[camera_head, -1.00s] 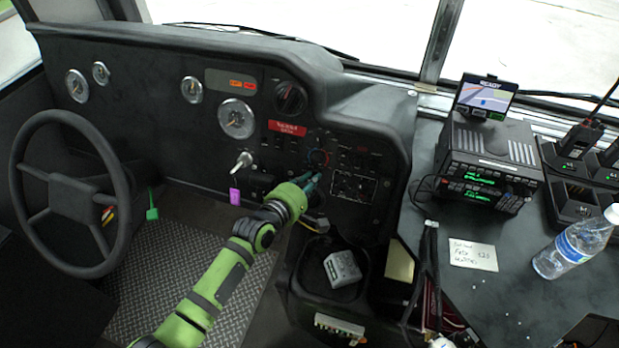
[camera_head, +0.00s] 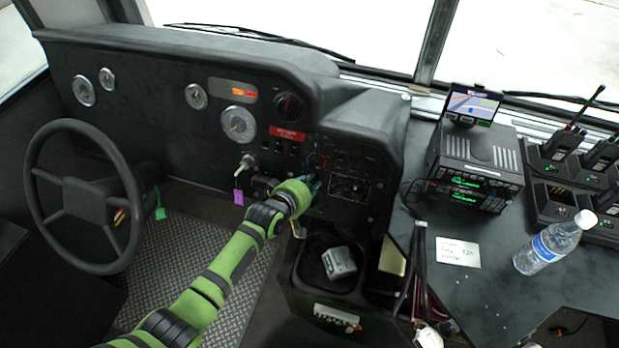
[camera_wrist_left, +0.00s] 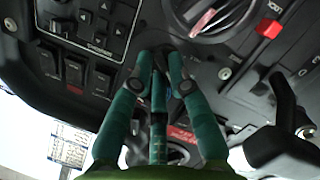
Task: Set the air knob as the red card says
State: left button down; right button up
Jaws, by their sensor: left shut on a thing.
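The red card (camera_head: 287,135) is on the dark dashboard, above and left of my left gripper; its small print is not readable. My left gripper (camera_head: 313,181) is at the dash face, just below a small round control with a coloured rim. In the left wrist view its green fingers (camera_wrist_left: 158,62) converge and are shut on a small dark part at the panel, which they mostly hide; I cannot tell its setting. A large dark knob (camera_wrist_left: 212,14) with a pale red pointer is beyond the fingertips in that view. My right gripper is not in view.
A key with a purple tag (camera_head: 238,196) hangs left of my gripper. The steering wheel (camera_head: 85,197) is at left. A bin (camera_head: 318,278) holding a grey box is below. A radio (camera_head: 477,165), bottle (camera_head: 553,243) and note (camera_head: 458,252) are on the right counter.

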pick_arm(q)
jog(key=m+y+p, duration=0.1)
jog(key=m, duration=0.2)
jog(key=shift+d+r+p, duration=0.1)
jog(key=shift+p, duration=0.2)
jog(key=m, duration=0.2)
jog(key=shift+d+m+y+p, duration=0.1)
jog(key=shift+m+y+p, duration=0.2)
jog(key=shift+y+p, duration=0.1)
jog(key=shift+m+y, duration=0.4)
jog(key=shift+m, duration=0.7)
jog(key=shift+s+f+m+y, duration=0.15)
jog(key=shift+m+y, duration=0.25)
jog(key=shift+m, duration=1.2)
jog(key=shift+b, duration=0.3)
jog(key=c, duration=1.2)
grip_release()
jog(key=v, duration=1.1)
jog(key=shift+s, duration=0.45)
